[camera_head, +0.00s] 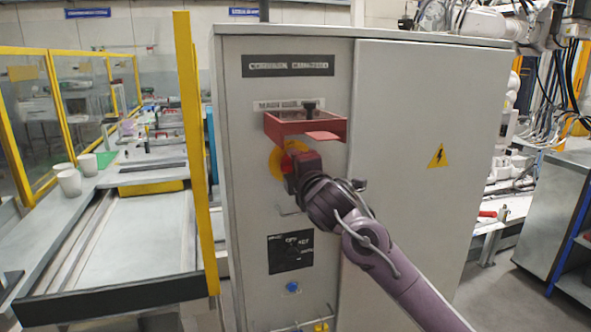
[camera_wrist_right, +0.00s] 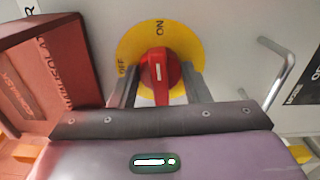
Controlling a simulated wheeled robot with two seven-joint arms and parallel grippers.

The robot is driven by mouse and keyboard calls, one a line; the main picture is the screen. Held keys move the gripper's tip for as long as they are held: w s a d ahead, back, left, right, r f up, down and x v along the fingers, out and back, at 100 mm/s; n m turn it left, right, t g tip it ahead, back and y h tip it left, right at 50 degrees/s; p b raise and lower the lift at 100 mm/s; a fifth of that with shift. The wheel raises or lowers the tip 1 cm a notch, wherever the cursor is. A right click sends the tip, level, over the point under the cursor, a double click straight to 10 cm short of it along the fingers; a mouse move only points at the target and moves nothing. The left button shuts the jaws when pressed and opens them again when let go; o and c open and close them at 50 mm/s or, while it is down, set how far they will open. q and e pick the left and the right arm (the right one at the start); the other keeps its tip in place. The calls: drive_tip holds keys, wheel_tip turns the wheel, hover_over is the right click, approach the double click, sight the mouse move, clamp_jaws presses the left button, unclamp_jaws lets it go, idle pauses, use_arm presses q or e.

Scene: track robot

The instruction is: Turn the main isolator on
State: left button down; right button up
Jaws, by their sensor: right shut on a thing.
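The main isolator is a red rotary handle (camera_wrist_right: 158,78) on a yellow disc (camera_wrist_right: 190,42) marked OFF and ON. In the right wrist view the handle's white mark stands upright, pointing roughly at ON. In the head view part of the yellow disc (camera_head: 275,163) shows on the grey cabinet (camera_head: 400,120); my right gripper (camera_head: 292,164) hides most of the handle. In the wrist view my right gripper's fingers (camera_wrist_right: 160,88) are on either side of the handle, shut on it. My left gripper is not in view.
A red box-like cover (camera_head: 300,126) juts out just above the isolator, close to my right gripper. A bent metal handle (camera_wrist_right: 280,70) is right of the disc in the wrist view. A yellow post (camera_head: 195,150) and conveyor (camera_head: 120,235) stand left of the cabinet.

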drive_tip(key=shift+m, duration=0.5)
drive_tip(key=o, duration=1)
drive_tip(key=b+v, duration=0.2)
drive_tip(key=v, duration=0.5)
drive_tip(key=shift+s+d+b, duration=0.15)
drive_tip(key=shift+s+b, duration=0.15)
drive_tip(key=shift+s, duration=0.05)
